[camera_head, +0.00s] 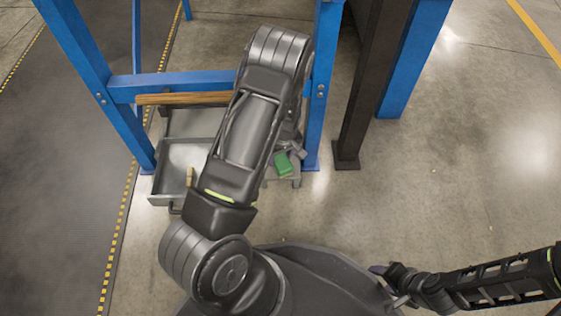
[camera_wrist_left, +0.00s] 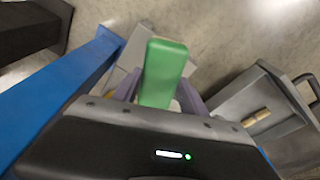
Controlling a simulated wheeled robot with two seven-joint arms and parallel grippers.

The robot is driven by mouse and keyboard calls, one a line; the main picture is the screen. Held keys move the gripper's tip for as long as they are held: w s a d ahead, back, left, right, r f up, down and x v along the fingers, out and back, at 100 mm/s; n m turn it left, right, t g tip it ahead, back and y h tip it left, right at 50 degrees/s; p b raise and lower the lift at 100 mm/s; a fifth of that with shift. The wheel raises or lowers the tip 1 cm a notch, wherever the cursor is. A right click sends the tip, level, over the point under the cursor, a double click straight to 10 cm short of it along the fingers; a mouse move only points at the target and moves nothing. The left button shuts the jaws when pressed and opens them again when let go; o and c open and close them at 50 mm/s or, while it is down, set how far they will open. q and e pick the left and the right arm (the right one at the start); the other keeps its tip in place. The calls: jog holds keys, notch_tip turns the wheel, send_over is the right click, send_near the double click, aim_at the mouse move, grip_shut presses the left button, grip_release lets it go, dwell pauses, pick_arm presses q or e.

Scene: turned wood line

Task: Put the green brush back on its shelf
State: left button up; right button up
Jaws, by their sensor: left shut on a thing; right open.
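The green brush (camera_head: 282,163) shows as a green block just right of my left forearm in the head view. In the left wrist view the green brush (camera_wrist_left: 165,62) stands out between the fingers of my left gripper (camera_wrist_left: 160,92), which is shut on it. In the head view my left gripper (camera_head: 290,152) is partly hidden by my arm. A small grey platform (camera_head: 290,182) lies under or just behind the brush; I cannot tell whether they touch. My right gripper (camera_head: 392,285) is open and empty at the lower right, near my base.
An open grey drawer (camera_head: 165,183) holds a small tan piece (camera_head: 190,177); the drawer also shows in the left wrist view (camera_wrist_left: 232,98). Blue frame posts (camera_head: 322,90) and a wooden bar (camera_head: 180,98) stand close to my left arm. The floor at right is clear.

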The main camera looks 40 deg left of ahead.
aim_at(281, 157)
pick_arm(q)
jog(key=shift+w+a, duration=0.15)
jog(key=shift+w, duration=0.05)
jog(key=f+b, duration=0.1)
jog(key=f, duration=0.1)
jog(key=f+b, duration=0.1)
jog(key=b, duration=0.1)
jog(key=shift+w+a+f, duration=0.15)
jog(key=shift+w+f, duration=0.05)
jog(key=shift+f, duration=0.15)
jog(key=shift+r, duration=0.1)
jog(key=o, duration=1.2)
